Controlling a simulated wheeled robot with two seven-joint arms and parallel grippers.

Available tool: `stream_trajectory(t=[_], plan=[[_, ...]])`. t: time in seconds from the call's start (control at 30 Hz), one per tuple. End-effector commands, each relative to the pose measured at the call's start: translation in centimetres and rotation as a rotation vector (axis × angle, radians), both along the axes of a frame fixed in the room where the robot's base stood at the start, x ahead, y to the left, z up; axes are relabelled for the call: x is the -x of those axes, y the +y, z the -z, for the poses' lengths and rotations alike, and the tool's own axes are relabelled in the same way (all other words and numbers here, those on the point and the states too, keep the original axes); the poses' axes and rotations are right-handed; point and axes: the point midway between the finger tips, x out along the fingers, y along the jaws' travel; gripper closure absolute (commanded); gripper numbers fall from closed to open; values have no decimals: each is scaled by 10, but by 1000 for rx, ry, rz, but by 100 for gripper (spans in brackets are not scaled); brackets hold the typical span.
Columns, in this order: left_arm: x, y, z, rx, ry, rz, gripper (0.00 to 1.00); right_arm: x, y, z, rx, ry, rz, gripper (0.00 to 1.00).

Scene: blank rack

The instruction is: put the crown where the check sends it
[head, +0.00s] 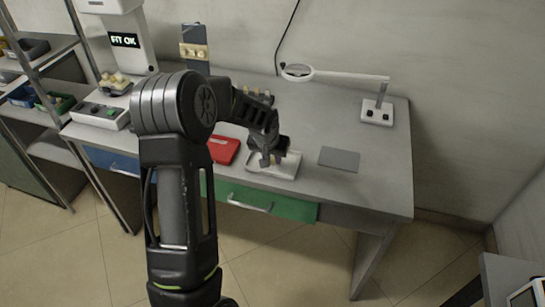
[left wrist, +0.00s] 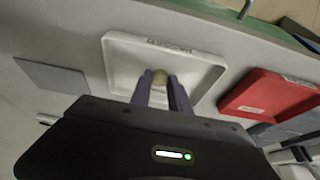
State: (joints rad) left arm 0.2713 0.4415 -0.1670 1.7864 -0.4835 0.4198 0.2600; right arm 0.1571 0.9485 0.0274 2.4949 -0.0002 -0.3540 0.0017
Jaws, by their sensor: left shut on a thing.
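My left gripper (head: 270,160) reaches down over the white tray (head: 285,172) near the front edge of the bench. In the left wrist view the gripper (left wrist: 161,88) is shut on the small beige crown (left wrist: 159,76), held between its fingertips. The white tray (left wrist: 118,62) with a label on its rim lies behind the crown in that view. I cannot tell whether the crown touches the tray floor. The check device's display (head: 125,40) reads "FIT OK". My right gripper is not in view.
A red tray (head: 224,150) lies left of the white tray and a flat grey pad (head: 339,159) lies right of it. A magnifier lamp (head: 377,111) stands at the back right. A green drawer (head: 265,201) is below the bench edge. Shelves with bins stand at the left.

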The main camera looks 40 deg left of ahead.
Motion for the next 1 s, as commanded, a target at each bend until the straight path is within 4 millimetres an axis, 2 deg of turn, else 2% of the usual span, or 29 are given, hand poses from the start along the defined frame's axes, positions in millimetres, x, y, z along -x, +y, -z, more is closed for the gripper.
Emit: stream_trajectory(t=[0.03,0.07,0.3,0.7,0.87,1.0], plan=[[0,0,4,0,0,0,100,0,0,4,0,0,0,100],[0,0,2,0,0,0,75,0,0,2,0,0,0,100],[0,0,1,0,0,0,56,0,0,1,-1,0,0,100],[1,0,-5,-1,-2,0,56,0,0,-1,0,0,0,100],[8,-3,-24,-2,-5,0,56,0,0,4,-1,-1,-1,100],[19,-6,-51,-2,-6,0,56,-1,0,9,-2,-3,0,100]])
